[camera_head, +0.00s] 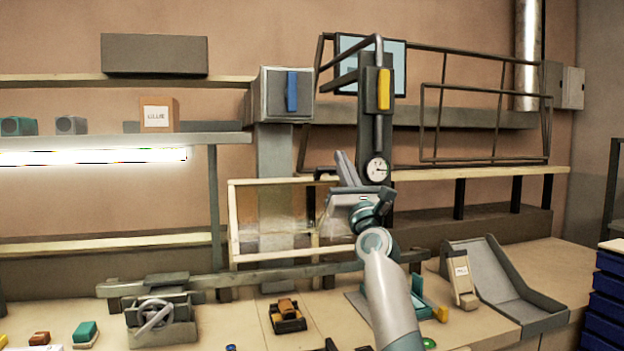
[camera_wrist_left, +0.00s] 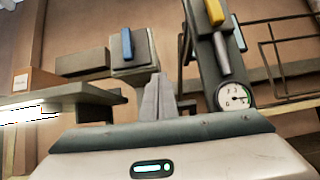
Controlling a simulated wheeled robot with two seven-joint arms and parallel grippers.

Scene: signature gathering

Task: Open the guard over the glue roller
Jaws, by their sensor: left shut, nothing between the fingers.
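The guard (camera_head: 233,225) looks like a clear panel in a cream frame, standing upright over the back of the bench in the head view. Its right end is partly hidden by my left wrist. I cannot clearly make out the glue roller behind it. My left gripper (camera_head: 344,168) is shut and empty, its fingers pointing up near the guard's top right corner, in front of the grey column. I cannot tell whether it touches the frame. The shut fingers also show in the left wrist view (camera_wrist_left: 158,98). My right gripper is not in view.
A round dial gauge (camera_head: 377,169) and a yellow lever (camera_head: 384,89) are on the column beside my left gripper. A blue lever (camera_head: 292,91) is on a grey box. A wire cage (camera_head: 483,122) stands at right. A handwheel unit (camera_head: 156,315) and a grey chute (camera_head: 511,285) stand on the bench.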

